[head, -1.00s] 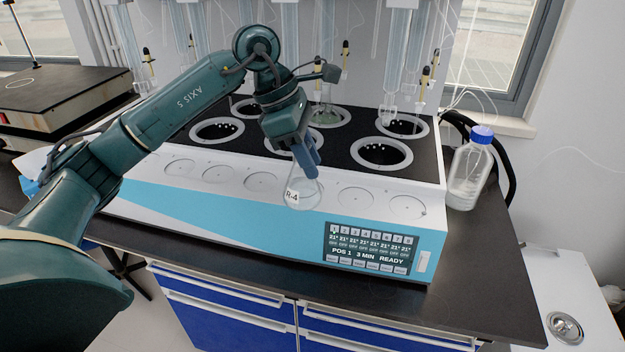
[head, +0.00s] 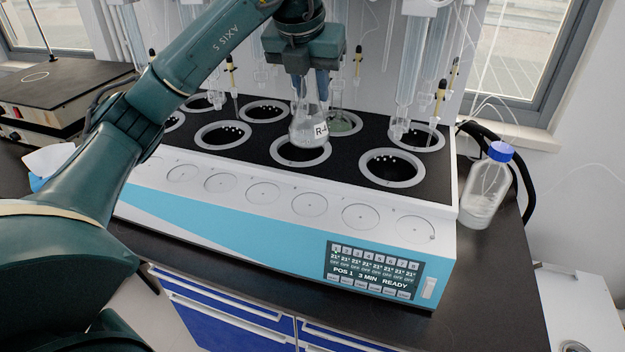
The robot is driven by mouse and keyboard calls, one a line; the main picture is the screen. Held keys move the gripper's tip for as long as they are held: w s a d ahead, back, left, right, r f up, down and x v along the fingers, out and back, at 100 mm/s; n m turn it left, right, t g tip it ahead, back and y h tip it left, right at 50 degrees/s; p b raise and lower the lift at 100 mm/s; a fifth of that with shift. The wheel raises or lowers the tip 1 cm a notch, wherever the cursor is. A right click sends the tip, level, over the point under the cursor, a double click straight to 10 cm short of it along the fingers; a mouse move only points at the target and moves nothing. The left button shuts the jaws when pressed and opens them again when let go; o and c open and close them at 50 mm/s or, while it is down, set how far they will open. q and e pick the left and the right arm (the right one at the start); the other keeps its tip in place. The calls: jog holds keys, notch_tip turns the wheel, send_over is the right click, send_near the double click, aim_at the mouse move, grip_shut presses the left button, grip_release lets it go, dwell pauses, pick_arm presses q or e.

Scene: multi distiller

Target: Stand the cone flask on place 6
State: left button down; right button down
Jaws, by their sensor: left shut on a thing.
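The cone flask (head: 309,127) is clear glass with a label reading R-4. My left gripper (head: 309,82) points down and is shut on its neck. The flask hangs upright over the back edge of a front-row ringed well (head: 300,152) in the black top of the distiller (head: 240,152). I cannot tell whether its base touches the ring. No readable place numbers show by the wells, so I cannot tell which is place 6. My right gripper is not in view.
Another flask (head: 341,122) stands in a back-row well under the glass tubes. An open well (head: 394,168) lies to the right. Flat round marks (head: 361,216) line the white front ledge. A blue-capped bottle (head: 487,187) stands right of the distiller.

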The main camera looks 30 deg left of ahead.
pick_arm(q)
notch_tip(320, 180, down, 16)
jog(key=shift+r+p, duration=0.1)
jog(key=shift+p, duration=0.8)
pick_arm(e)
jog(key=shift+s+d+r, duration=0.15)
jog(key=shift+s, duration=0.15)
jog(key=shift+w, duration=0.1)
pick_arm(q)
jog(key=shift+f, duration=0.2)
jog(key=c, duration=1.5)
grip_release()
jog(key=shift+r, duration=0.1)
jog(key=o, duration=0.3)
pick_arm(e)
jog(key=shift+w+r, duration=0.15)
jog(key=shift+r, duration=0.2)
pick_arm(q)
jog(key=shift+o, duration=0.2)
